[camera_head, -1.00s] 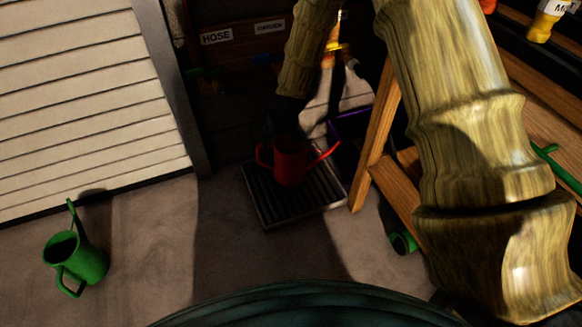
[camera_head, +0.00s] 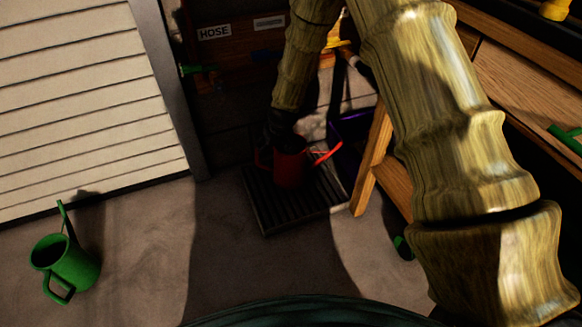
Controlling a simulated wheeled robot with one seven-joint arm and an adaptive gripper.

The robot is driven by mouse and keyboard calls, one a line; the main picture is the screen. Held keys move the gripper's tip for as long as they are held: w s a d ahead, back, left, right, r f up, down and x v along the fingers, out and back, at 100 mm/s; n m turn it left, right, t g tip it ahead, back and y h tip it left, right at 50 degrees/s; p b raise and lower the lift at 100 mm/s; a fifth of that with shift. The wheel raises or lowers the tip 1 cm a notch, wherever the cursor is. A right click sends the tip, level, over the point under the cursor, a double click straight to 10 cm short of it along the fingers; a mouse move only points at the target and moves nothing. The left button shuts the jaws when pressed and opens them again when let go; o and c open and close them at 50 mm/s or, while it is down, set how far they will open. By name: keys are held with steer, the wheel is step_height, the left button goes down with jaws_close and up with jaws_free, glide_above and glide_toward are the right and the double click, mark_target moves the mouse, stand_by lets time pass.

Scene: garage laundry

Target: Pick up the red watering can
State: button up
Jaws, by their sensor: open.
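The red watering can (camera_head: 290,168) stands upright on a dark ribbed tray (camera_head: 266,220). Its handle is at the left and its spout points right. My gripper (camera_head: 281,134) is at the end of my arm, dark and in shadow, right at the top of the can. It is open, and the fingers are hard to make out. I cannot tell whether they touch the can. The can's rim is partly hidden by the gripper and shadow.
A green watering can (camera_head: 66,264) stands on the floor at the left, near a white slatted door (camera_head: 85,110). A wooden leg (camera_head: 372,160) rises just right of the tray, with a purple item (camera_head: 350,128) behind. Floor in front of the tray is clear.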

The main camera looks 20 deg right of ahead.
steer(key=b+x, duration=0.1)
steer(key=x, duration=0.1)
steer(key=shift+f, duration=0.35)
steer(key=shift+r, duration=0.1)
jaws_close()
steer(key=shift+w+r, duration=0.1)
steer(key=shift+w, duration=0.05)
